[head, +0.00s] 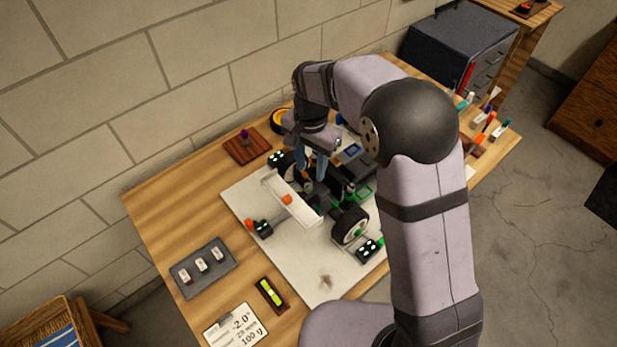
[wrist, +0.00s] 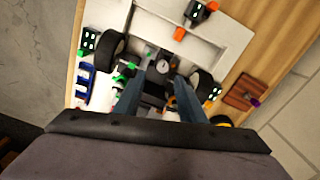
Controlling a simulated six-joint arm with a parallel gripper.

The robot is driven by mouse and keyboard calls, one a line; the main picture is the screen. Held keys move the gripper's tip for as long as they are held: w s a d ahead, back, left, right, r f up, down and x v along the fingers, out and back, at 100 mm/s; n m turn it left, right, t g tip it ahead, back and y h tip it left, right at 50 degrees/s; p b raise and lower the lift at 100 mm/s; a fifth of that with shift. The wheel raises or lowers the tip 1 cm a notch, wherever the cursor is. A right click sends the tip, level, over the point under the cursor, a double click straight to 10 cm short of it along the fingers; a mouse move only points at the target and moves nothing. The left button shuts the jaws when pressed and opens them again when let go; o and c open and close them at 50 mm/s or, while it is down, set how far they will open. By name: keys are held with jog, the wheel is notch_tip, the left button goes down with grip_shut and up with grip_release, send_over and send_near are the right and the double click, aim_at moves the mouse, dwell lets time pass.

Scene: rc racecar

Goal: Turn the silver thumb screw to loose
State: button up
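The RC racecar (head: 349,222) stands on a white board on the wooden table, its wheels and dark chassis partly hidden by my arm. My gripper (head: 318,172) points down over the middle of the car. In the wrist view its two blue-grey fingers (wrist: 160,84) are spread apart, with dark chassis parts visible between and beyond them. I see nothing held between them. A small round pale dial-like part (wrist: 169,61) lies just beyond the fingertips. I cannot tell whether it is the silver thumb screw, and I cannot pick out that screw elsewhere.
The white board (head: 322,285) holds the car and several black blocks with pale dots. A grey tray (head: 190,283), a yellow-green level (head: 270,293) and a scale card (head: 237,326) lie nearer. A brown block with a purple knob (head: 246,147) sits by the wall.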

aim_at(309, 186)
jog(key=shift+w+a, duration=0.1)
jog(key=shift+a, duration=0.2)
jog(key=shift+f+p, duration=1.15)
jog(key=shift+f, duration=2.55)
grip_shut()
